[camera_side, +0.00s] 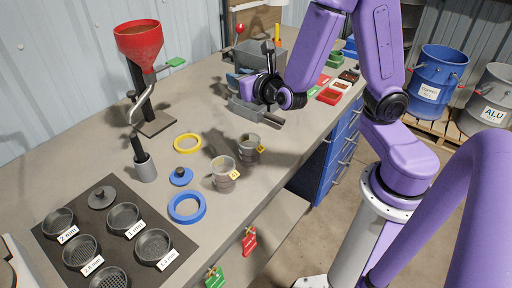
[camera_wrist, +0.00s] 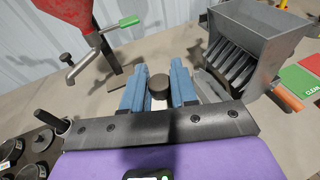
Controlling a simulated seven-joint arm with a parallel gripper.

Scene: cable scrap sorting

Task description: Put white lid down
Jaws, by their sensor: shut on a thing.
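My gripper (camera_wrist: 160,80) has its two blue fingers closed on a dark round knob (camera_wrist: 158,86) in the wrist view. In the side view my gripper (camera_side: 238,81) is above the far part of the bench, beside the grey slotted hopper (camera_side: 253,56). The held thing cannot be made out there.
Two clear jars (camera_side: 224,177) (camera_side: 250,150) stand mid-bench. A blue lid with a dark knob (camera_side: 181,177), a blue ring (camera_side: 187,208) and a yellow ring (camera_side: 188,143) lie nearby. Sieves on a dark mat (camera_side: 78,205) fill the near left. A red funnel stand (camera_side: 139,43) rises behind.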

